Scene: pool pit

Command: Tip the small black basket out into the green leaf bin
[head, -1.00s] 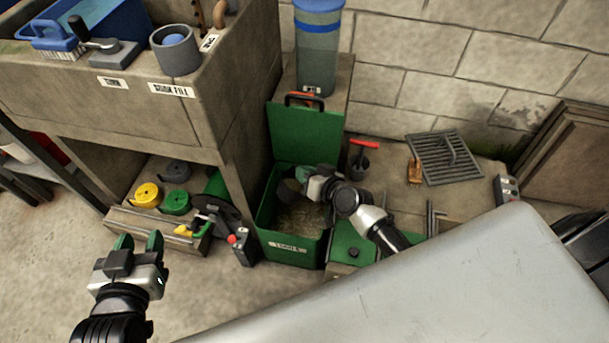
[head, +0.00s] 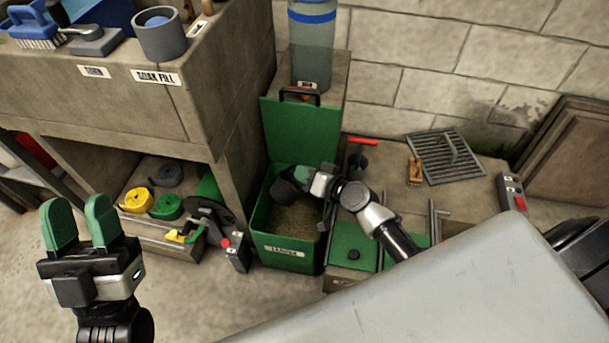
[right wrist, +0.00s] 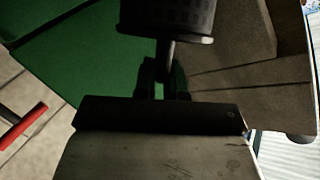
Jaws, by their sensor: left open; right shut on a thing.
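The green leaf bin (head: 287,255) stands with its lid up against the concrete, and brownish litter lies inside it. My right gripper (head: 304,177) is shut on the basket's handle. In the right wrist view the basket (right wrist: 168,14) shows at the top, its short stem running between my fingers (right wrist: 164,80). The basket looks tilted in the head view; its inside is hidden. My left gripper (head: 80,225) is open and empty at the lower left, away from the bin.
A concrete sink block (head: 110,110) stands left of the bin. Coiled yellow and green straps (head: 166,207) lie on a low shelf beneath. Right of the bin are a green lid panel (head: 352,255), a red-handled tool (head: 362,142) and a metal grate (head: 445,157).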

